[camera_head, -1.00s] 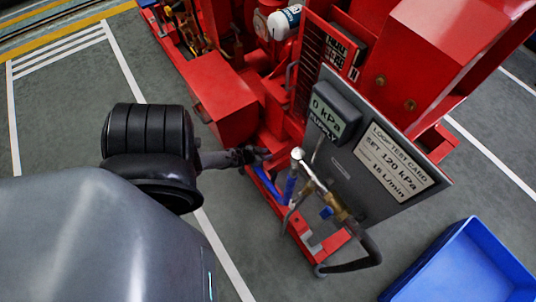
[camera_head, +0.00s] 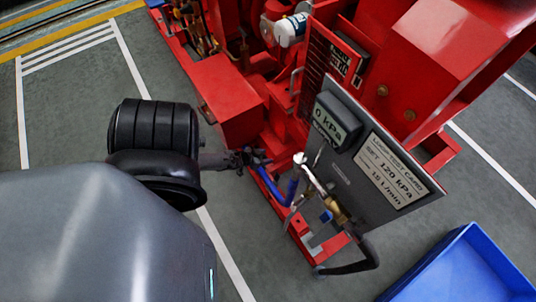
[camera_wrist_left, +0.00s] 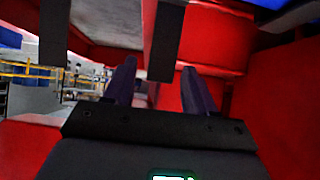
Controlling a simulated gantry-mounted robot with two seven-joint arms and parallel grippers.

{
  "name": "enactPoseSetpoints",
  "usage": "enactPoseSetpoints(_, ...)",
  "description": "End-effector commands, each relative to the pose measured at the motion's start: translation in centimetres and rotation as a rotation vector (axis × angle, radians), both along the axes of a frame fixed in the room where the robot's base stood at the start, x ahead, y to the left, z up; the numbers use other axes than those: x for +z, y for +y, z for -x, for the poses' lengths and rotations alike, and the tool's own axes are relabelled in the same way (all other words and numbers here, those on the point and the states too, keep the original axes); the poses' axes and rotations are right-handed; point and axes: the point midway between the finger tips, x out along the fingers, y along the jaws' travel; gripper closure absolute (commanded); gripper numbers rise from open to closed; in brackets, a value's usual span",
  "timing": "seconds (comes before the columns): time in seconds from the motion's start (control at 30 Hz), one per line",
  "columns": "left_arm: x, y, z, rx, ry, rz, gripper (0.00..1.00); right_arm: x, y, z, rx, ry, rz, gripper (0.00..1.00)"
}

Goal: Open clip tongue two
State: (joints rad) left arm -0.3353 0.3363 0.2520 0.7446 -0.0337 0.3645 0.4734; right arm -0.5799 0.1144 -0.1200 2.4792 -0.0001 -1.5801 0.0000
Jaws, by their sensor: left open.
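My left gripper (camera_head: 254,157) is in the head view at the end of my dark arm, beside the red pumpset (camera_head: 226,100). It is just left of a white-capped pipe fitting (camera_head: 300,160) and above a blue hose (camera_head: 272,186). In the left wrist view its two dark fingers (camera_wrist_left: 158,88) stand apart with a gap between them. A dark upright bar (camera_wrist_left: 164,40) shows beyond the gap, with red panels around. Nothing is seen held. I cannot make out a clip tongue in either view. My right gripper is not in view.
A grey panel (camera_head: 372,215) carries a gauge reading 0 kPa (camera_head: 333,124) and a test card (camera_head: 391,170). A brass valve (camera_head: 340,212) and black hose (camera_head: 358,268) are below. A blue crate (camera_head: 470,240) is at lower right. The floor at left is open.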

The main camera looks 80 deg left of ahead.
Motion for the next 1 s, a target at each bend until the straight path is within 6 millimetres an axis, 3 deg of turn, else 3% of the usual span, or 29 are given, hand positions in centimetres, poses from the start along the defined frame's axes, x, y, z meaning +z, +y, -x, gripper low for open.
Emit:
enactPoseSetpoints(0.03, 1.2, -0.4, 0.8, 0.001, 0.001, 0.002, 0.45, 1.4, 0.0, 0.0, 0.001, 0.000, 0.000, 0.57)
enactPoseSetpoints(0.1, 2.0, -0.8, 1.7, 0.000, 0.003, 0.001, 0.45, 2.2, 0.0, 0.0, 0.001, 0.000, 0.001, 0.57)
enactPoseSetpoints(0.4, 4.4, -2.2, 4.7, 0.001, 0.001, 0.000, 0.45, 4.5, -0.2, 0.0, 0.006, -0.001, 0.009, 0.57)
enactPoseSetpoints(1.0, 4.7, -2.5, 5.4, 0.001, 0.001, 0.001, 0.45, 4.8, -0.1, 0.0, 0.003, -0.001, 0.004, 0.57)
